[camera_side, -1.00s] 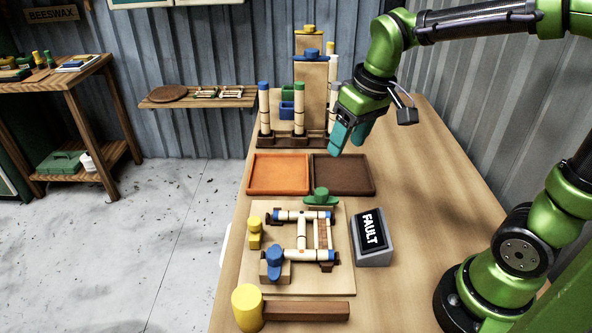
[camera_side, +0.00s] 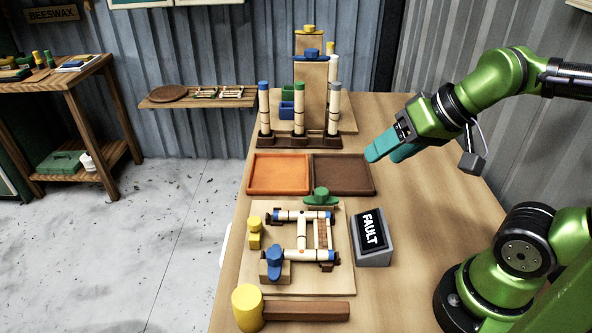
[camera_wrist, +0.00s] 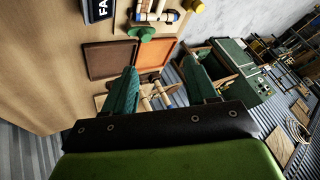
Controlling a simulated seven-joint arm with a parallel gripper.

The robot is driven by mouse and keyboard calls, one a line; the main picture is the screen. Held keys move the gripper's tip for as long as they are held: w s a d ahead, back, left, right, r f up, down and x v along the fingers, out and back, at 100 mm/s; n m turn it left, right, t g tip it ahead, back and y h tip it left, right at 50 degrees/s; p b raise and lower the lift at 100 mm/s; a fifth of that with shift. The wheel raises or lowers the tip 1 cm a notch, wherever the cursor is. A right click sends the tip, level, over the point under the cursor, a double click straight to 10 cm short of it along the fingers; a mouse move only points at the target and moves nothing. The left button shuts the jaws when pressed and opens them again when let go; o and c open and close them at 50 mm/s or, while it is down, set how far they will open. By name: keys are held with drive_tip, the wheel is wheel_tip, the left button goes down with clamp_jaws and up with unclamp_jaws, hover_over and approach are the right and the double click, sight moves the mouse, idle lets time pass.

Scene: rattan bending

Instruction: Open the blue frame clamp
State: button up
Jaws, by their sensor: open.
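The blue frame clamp (camera_side: 274,257) stands at the front left corner of the wooden frame board (camera_side: 256,285), next to a white rattan piece. Whether it is open or closed I cannot tell at this size. A green clamp (camera_side: 321,196) stands at the board's back edge and a yellow clamp (camera_side: 254,232) at its left edge. My gripper (camera_side: 380,152), with teal fingers, is open and empty above the table, right of the brown tray and well away from the blue clamp. In the wrist view the fingers (camera_wrist: 164,92) are spread apart.
A grey block reading FAULT (camera_side: 372,238) stands right of the board. An orange tray (camera_side: 278,174) and a brown tray (camera_side: 343,174) lie behind it. A yellow-headed mallet (camera_side: 248,307) lies in front. A rack with upright rattan poles (camera_side: 299,138) stands at the back.

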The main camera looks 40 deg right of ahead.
drive_tip(key=m+g+y, duration=0.2)
drive_tip(key=m+g, duration=0.7)
drive_tip(key=m, duration=0.1)
hover_over(275, 251)
drive_tip(key=w+d, duration=0.3)
drive_tip(key=d, duration=0.3)
wheel_tip(275, 251, down, 3)
drive_tip(key=x, duration=1.6)
drive_tip(key=shift+s+a+f, duration=0.15)
drive_tip(key=shift+a+f, duration=0.05)
drive_tip(key=shift+f, duration=0.1)
drive_tip(key=c, duration=1.1)
drive_tip(key=shift+o, duration=0.2)
drive_tip(key=shift+n, duration=0.3)
